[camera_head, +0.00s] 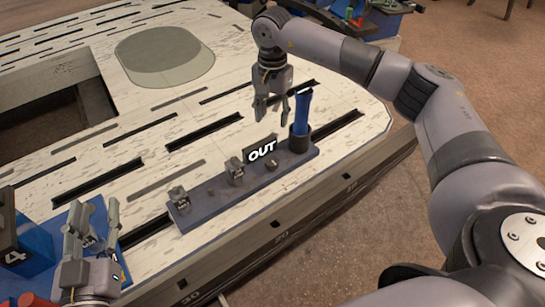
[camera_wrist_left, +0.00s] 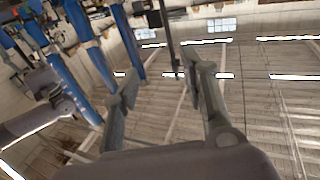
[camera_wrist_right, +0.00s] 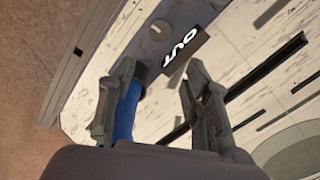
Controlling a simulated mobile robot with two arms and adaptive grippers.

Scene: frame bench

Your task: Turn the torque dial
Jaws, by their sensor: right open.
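A dark rack (camera_head: 240,195) lies along the bench edge. A small round grey knob (camera_head: 271,164), perhaps the torque dial, sits on it in front of the OUT sign (camera_head: 262,150). In the right wrist view the knob (camera_wrist_right: 160,30) shows a pale mark on top. A blue tool (camera_head: 302,112) stands upright in a black holder at the rack's right end. My right gripper (camera_head: 271,112) is open and points down, left of the blue tool and above the sign. My left gripper (camera_head: 92,222) is open, fingers up, at the lower left. I cannot tell whether the tool (camera_wrist_right: 126,112) touches a right finger.
Grey blocks (camera_head: 235,170) and (camera_head: 178,197) stand on the rack. A blue bin marked 4 (camera_head: 22,245) and a blue plate (camera_head: 70,225) are at the lower left. The slotted white bench top (camera_head: 150,120) has free room behind the rack.

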